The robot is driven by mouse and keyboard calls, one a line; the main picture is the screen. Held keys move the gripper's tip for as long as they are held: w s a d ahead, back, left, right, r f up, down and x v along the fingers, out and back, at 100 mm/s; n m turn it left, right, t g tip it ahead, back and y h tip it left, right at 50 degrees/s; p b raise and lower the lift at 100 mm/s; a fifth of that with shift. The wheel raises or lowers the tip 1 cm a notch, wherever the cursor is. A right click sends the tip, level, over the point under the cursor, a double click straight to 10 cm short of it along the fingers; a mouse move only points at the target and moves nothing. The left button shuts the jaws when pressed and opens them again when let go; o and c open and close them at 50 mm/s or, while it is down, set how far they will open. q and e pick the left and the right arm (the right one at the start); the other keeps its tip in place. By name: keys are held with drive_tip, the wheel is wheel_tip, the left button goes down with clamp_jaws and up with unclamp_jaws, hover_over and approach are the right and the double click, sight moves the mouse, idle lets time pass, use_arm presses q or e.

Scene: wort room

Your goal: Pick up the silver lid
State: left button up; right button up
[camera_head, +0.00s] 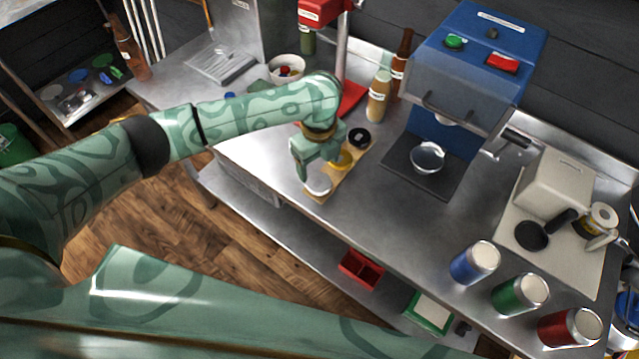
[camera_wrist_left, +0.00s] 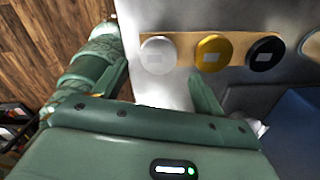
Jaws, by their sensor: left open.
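The silver lid (camera_head: 318,187) is a pale round disc lying at the near end of a narrow wooden board (camera_head: 327,186) on the steel counter. It also shows in the left wrist view (camera_wrist_left: 158,55), at the left end of the row. A gold lid (camera_head: 344,161) and a black lid (camera_head: 359,138) lie beside it on the board. My left gripper (camera_head: 319,166) points down over the board, close to the silver lid. It is open and empty, and in the left wrist view its fingers (camera_wrist_left: 158,82) stand apart on either side of the silver lid's line. My right gripper is not in view.
A red capping stand (camera_head: 340,60), bottles (camera_head: 379,95) and a bowl (camera_head: 287,70) stand behind my left arm. A blue machine (camera_head: 470,70) is right of the board. Blue, green and red cans (camera_head: 475,262) stand at the right front. The counter before the blue machine is clear.

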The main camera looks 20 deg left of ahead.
sight(319, 182)
use_arm(q)
wheel_tip(319, 182, down, 6)
drive_tip(key=shift+s+d+r+b, duration=0.15)
drive_tip(key=shift+r+b, duration=0.1)
drive_tip(key=shift+b, duration=0.7)
drive_tip(key=shift+r, duration=0.1)
drive_tip(key=c, duration=0.7)
drive_tip(key=shift+c, duration=0.2)
